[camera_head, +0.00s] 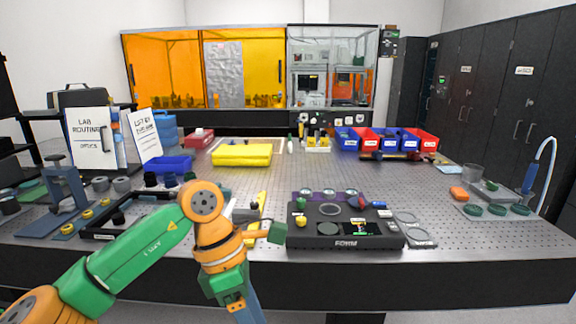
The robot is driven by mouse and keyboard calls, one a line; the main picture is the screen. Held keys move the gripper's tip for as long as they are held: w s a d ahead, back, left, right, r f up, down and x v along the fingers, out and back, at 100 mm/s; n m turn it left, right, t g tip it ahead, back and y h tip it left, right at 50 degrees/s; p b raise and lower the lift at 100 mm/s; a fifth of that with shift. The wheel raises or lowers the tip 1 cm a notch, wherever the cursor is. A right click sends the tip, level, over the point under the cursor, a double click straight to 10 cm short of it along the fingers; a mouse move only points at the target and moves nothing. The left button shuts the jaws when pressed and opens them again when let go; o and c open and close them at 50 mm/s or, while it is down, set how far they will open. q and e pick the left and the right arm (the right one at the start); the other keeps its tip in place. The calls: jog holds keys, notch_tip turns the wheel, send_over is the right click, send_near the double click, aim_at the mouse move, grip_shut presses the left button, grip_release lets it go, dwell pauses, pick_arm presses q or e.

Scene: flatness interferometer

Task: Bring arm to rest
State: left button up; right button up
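My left arm comes in from the lower left, with green links and orange joints. It bends at an orange joint and turns downward in front of the table's near edge. My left gripper (240,300) is at the bottom of the view, left of the black interferometer unit. Its fingers cannot be made out, and I see nothing clearly held. The interferometer unit (345,241) stands on the perforated table (465,247), with round windows and a small display on top. My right arm and gripper are not in view.
A black frame (98,233) lies behind the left arm. A yellow case (242,155) sits mid-table. Blue and red bins (352,141) stand at the back right. The front right tabletop is mostly clear.

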pick_arm(q)
jog(key=w+d+f+n+t+h, duration=0.2)
jog(key=w+d+n+h, duration=0.2)
jog(key=d+n+h, duration=0.9)
jog(key=w+a+f+n+t+y, duration=0.1)
jog(key=w+a+f+n+t, duration=0.65)
jog(key=f+n+t, duration=0.5)
jog(key=s+a+f+n+y, duration=0.2)
jog(key=a+f+n+y, duration=0.5)
jog(key=f+n, duration=0.45)
jog(key=s+a+f+n+g+y, duration=0.2)
jog(key=s+a+f+n+y, duration=0.15)
jog(key=s+f, duration=0.35)
jog(key=s+a+f+n+g+y, duration=0.1)
jog(key=s+a+f+n+y, duration=0.25)
jog(key=s+f, duration=0.4)
jog(key=s+a+f+n+g, duration=0.1)
jog(key=s+f, duration=0.3)
jog(key=s, duration=0.4)
jog(key=s+a+f+n+g+y, duration=0.1)
jog(key=s+a+f+n+g, duration=0.1)
jog(key=s, duration=0.7)
jog(key=s+a+f+n+g, duration=0.2)
jog(key=s+f+g, duration=0.3)
jog(key=s, duration=0.3)
jog(key=shift+s+a+f+y, duration=0.25)
jog(key=shift+a+f+y, duration=0.05)
jog(key=shift+a+y, duration=0.1)
